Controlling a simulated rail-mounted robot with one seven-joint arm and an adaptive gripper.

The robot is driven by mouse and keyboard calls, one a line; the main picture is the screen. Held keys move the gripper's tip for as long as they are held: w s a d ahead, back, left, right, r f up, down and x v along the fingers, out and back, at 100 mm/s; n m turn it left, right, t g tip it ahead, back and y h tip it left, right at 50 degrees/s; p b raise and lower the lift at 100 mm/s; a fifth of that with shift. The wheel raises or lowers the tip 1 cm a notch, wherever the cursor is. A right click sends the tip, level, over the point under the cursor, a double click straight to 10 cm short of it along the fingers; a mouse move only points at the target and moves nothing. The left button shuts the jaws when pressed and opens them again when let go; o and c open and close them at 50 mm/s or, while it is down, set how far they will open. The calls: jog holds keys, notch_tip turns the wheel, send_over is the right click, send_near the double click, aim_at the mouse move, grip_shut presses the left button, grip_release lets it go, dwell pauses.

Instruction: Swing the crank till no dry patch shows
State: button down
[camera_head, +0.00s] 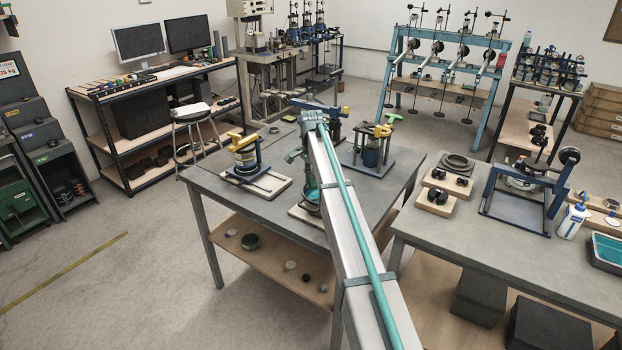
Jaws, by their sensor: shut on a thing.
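My arm reaches from the bottom edge to the middle table (270,108). My gripper (304,152) is at its far end, over the table, and is small and partly hidden by the arm. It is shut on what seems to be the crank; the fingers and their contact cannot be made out. A dark bar (313,105) runs across just behind the arm's end. A teal-sided device (308,196) stands below, on a pale base and mostly covered by the arm. Its inner surface is hidden, so I cannot see any dry patch.
On the same table, a yellow-topped device (244,150) stands left and another with yellow and green handles (378,136) right. The right table (440,228) holds a blue frame (530,185), a white bottle (572,220) and a teal tray (604,252). The floor at left is open.

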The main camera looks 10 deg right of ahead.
jog(key=n, duration=0.2)
jog(key=s+n, duration=0.1)
jog(key=s+d+n+b, duration=0.1)
jog(key=n, duration=0.1)
jog(key=shift+s+n, duration=0.25)
jog(key=shift+n, duration=0.05)
jog(key=n, duration=0.1)
jog(key=s+d+n, duration=0.1)
jog(key=n, duration=0.3)
jog(key=shift+s+d, duration=0.3)
jog(key=shift+d, duration=0.1)
jog(key=n, duration=0.1)
jog(key=d+n, duration=0.1)
jog(key=n, duration=0.2)
jog(key=shift+s+d+b, duration=0.25)
jog(key=shift+b, duration=0.1)
jog(key=d+n, duration=0.1)
jog(key=n, duration=0.1)
jog(key=shift+d+n, duration=0.15)
jog(key=shift+n, duration=0.25)
jog(key=shift+w+d+n, duration=0.15)
jog(key=shift+d+n, duration=0.25)
jog(key=shift+n, duration=0.55)
jog(key=shift+w+d+n, duration=0.1)
jog(key=shift+d+n, duration=0.25)
jog(key=shift+n, duration=0.55)
jog(key=shift+w+d+n, duration=0.15)
jog(key=shift+d+n, duration=0.25)
jog(key=shift+n, duration=0.55)
